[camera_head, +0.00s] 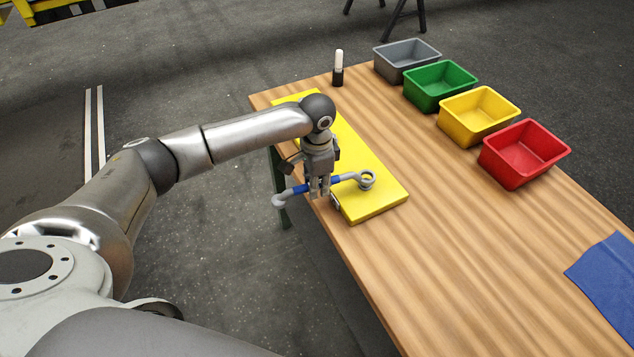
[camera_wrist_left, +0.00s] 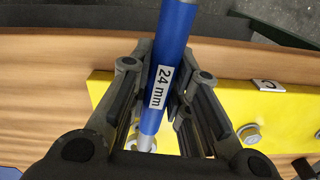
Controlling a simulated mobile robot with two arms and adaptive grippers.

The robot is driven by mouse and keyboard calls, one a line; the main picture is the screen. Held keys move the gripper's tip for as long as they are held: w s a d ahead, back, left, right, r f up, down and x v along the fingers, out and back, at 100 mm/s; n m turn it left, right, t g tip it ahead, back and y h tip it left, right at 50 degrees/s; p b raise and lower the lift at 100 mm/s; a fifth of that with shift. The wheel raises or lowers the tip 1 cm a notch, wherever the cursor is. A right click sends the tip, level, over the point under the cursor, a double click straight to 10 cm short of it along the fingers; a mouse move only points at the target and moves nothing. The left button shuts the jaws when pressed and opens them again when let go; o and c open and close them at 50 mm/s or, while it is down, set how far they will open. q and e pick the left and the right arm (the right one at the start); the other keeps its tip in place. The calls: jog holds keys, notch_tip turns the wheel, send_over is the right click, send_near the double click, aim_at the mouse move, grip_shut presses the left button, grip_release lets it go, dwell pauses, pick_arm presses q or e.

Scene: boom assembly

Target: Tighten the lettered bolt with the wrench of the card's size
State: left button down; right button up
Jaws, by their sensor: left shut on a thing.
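My left gripper (camera_head: 319,190) is shut on the blue handle of a wrench (camera_head: 293,190). In the left wrist view the wrench (camera_wrist_left: 174,40) carries a white label reading "24 mm". Its grey ring end is over the near part of the yellow plate (camera_head: 376,209); I cannot tell whether it is around a bolt. Its other end sticks out past the table edge. In the left wrist view the yellow plate (camera_wrist_left: 290,116) shows a bolt (camera_wrist_left: 250,135) and a small tag (camera_wrist_left: 268,85) whose letter I cannot read surely. No card shows clearly. My right gripper is out of view.
The wooden table (camera_head: 440,250) has a clear middle. Grey (camera_head: 406,72), green (camera_head: 437,98), yellow (camera_head: 476,127) and red (camera_head: 520,168) bins line its far side. A black-and-white marker (camera_head: 338,72) stands at the back. A blue cloth (camera_head: 606,280) lies at right.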

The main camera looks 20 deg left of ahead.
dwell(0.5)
pick_arm(q)
jog(key=shift+f, duration=0.15)
jog(key=shift+f, duration=0.85)
jog(key=shift+w, duration=0.15)
jog(key=shift+w+a+m, duration=0.25)
jog(key=shift+m, duration=0.15)
jog(key=shift+w+a, duration=0.1)
dwell(0.4)
jog(key=shift+w+a, duration=0.1)
jog(key=shift+w+a+m, duration=0.1)
jog(key=shift+m, duration=0.3)
